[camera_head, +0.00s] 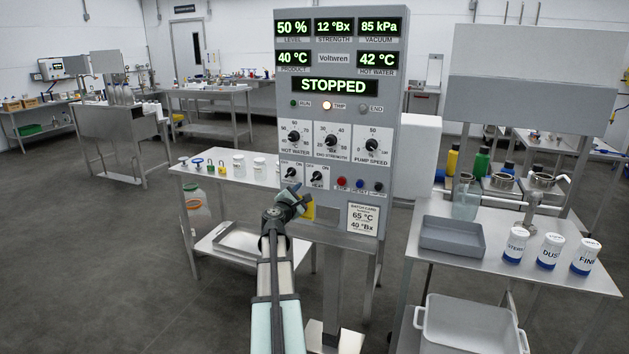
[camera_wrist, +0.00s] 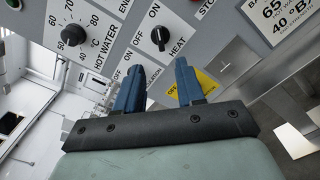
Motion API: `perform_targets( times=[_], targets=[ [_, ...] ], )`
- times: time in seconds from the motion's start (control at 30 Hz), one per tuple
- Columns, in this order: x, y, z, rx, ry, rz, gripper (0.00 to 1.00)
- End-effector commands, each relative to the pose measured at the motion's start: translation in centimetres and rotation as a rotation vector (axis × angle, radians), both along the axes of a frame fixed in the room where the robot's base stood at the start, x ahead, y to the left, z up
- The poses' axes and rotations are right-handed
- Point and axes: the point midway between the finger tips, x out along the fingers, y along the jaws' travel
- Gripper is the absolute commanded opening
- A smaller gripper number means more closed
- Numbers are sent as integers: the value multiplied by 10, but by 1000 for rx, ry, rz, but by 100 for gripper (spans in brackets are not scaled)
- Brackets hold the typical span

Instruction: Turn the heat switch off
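The heat switch (camera_wrist: 160,36) is a black rotary knob on the grey control panel (camera_head: 400,110), with OFF and ON printed beside it and HEAT next to it. It also shows low on the panel in the head view (camera_head: 316,177). I cannot tell for sure which label its pointer faces. My gripper (camera_wrist: 158,78) has two blue fingers standing apart with nothing between them. The fingertips are short of the switch, which lies beyond the gap between them. In the head view my gripper (camera_head: 298,193) is in front of the panel's lower left, below the switch.
The hot water dial (camera_wrist: 73,35) is left of the switch in the wrist view. A red button (camera_head: 342,182) and other buttons sit right of it in the head view. The display (camera_head: 335,87) reads STOPPED. A side table (camera_head: 215,174) stands left, a steel table with a grey tray (camera_head: 452,236) right.

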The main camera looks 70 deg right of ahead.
Motion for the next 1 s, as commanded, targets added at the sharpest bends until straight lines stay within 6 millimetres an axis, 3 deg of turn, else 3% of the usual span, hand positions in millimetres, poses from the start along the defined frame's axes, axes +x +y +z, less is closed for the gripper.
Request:
perform_targets(
  times=[0.7, 1.0],
  targets=[
    [1, -114, 0, -1, 3, 1, 38],
    [1, -130, 0, -1, 3, 2, 38]
  ],
)
